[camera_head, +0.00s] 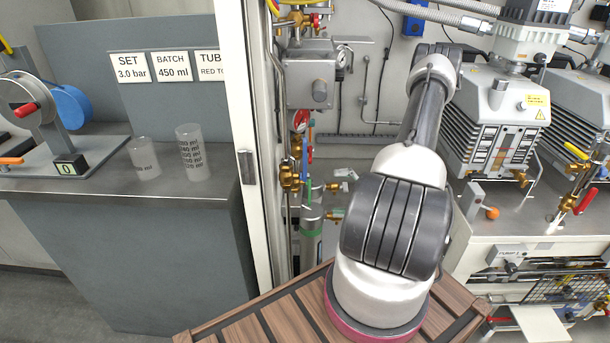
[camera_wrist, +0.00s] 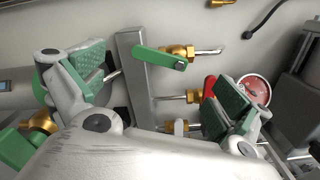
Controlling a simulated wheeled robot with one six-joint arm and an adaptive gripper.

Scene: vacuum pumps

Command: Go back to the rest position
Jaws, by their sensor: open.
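My gripper (camera_wrist: 158,72) shows in the wrist view with its two green-padded fingers spread wide apart. Nothing is held between them. Beyond the gap are a grey upright bar (camera_wrist: 137,80) and a valve with a green lever (camera_wrist: 158,57) on a brass fitting. I cannot tell how far they are from the fingers. In the head view my arm (camera_head: 400,200) reaches up and away toward the back wall. My gripper is hidden there behind the arm.
Vacuum pumps (camera_head: 497,115) stand right of my arm on a metal bench. A grey control box (camera_head: 310,82) and brass valves are on its left. A grey counter (camera_head: 120,195) with two beakers (camera_head: 190,150) is at far left.

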